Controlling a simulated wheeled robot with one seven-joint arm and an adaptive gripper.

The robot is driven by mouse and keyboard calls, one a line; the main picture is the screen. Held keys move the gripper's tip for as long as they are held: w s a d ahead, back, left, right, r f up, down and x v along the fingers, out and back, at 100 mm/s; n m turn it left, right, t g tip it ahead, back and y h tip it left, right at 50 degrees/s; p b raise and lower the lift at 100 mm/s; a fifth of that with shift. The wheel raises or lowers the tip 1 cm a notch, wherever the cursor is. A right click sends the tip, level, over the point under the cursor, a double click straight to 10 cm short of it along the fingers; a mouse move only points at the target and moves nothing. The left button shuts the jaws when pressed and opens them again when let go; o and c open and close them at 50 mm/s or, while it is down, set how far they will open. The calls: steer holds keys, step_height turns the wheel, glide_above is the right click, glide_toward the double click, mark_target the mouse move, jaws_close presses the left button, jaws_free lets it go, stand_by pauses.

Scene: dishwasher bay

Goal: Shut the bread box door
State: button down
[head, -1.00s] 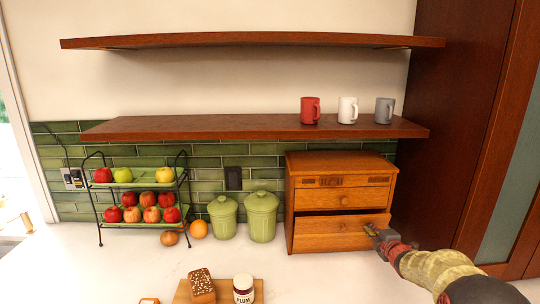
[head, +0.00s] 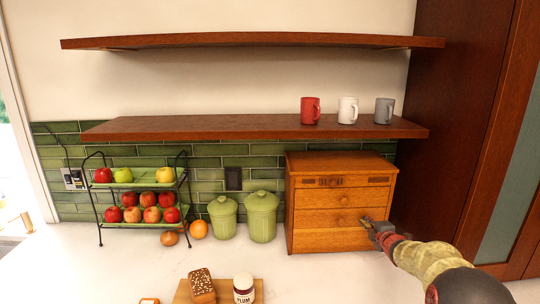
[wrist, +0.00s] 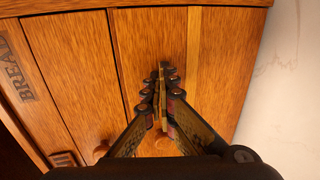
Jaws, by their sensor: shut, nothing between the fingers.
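The wooden bread box (head: 341,168) stands on the counter under the shelf, right of the green canisters. Its lower door (head: 318,219) now lies flush with the front, with no dark gap above it. The upper panel (head: 318,196) is also flush. My gripper (head: 366,222) is shut and empty, with its tips at the right part of the lower door. In the wrist view the closed fingertips (wrist: 162,68) are at the door's wooden face (wrist: 150,40). I cannot tell whether the tips touch the wood.
Two green canisters (head: 261,216) and a fruit rack (head: 140,203) stand to the left. A board (head: 183,295) with bread (head: 202,286) and a plum jar (head: 243,288) lies in front. Mugs (head: 348,110) stand on the shelf above. A tall dark cabinet (head: 455,120) is at right.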

steer(key=s+b, duration=0.1)
steer(key=s, duration=0.6)
steer(key=shift+r, duration=0.45)
steer(key=shift+d, duration=0.1)
